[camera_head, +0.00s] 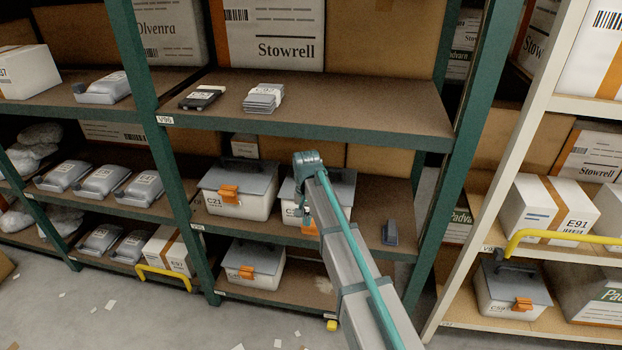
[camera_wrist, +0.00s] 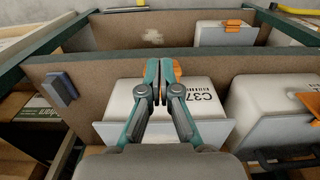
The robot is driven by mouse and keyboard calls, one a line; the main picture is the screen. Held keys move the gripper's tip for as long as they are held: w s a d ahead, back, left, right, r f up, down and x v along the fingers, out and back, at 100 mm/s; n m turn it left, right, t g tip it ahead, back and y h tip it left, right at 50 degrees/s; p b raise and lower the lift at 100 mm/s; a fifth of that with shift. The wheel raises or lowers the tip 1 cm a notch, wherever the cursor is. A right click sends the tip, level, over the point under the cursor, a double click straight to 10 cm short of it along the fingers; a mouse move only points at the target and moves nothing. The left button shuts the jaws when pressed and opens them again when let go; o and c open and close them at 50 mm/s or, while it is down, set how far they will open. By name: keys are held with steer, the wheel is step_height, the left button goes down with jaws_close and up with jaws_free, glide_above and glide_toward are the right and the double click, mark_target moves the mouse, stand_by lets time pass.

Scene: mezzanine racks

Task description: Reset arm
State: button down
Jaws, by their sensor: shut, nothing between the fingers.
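My gripper (camera_wrist: 160,66) shows in the wrist view with its two teal-tipped fingers together and nothing between them. It is in front of a white case marked C37 (camera_wrist: 195,103), overlapping the case's orange latch (camera_wrist: 184,70); I cannot tell whether it touches. In the head view my arm reaches up to the middle shelf of the green rack. It partly covers the same case, which has a grey lid (camera_head: 338,186). The fingers are largely hidden behind the arm there.
A white case marked C21 (camera_head: 238,190) stands left of C37. Another case (camera_head: 252,266) is on the shelf below. A small dark grey item (camera_head: 390,232) stands to the right. The upper shelf board (camera_head: 350,105) passes above my arm. A cream rack post (camera_head: 500,165) is at right.

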steer(key=s+d+f+n+g, duration=0.1)
steer(key=s+d+f+n, duration=0.1)
steer(key=s+d+f, duration=0.7)
steer(key=s+d+f+n+g, duration=0.1)
steer(key=s+d+f, duration=0.2)
steer(key=s+f, duration=1.05)
steer(key=s+d+f+g, duration=0.1)
steer(key=s+d+f, duration=0.2)
steer(key=s, duration=0.7)
steer(key=s+d+f+g, duration=0.2)
steer(key=s+f, duration=0.4)
steer(key=s, duration=0.5)
steer(key=s+d+f+m+g, duration=0.1)
steer(key=s+d+f, duration=0.2)
steer(key=s, duration=0.7)
steer(key=shift+s+d+f+g, duration=0.4)
steer(key=shift+f, duration=0.3)
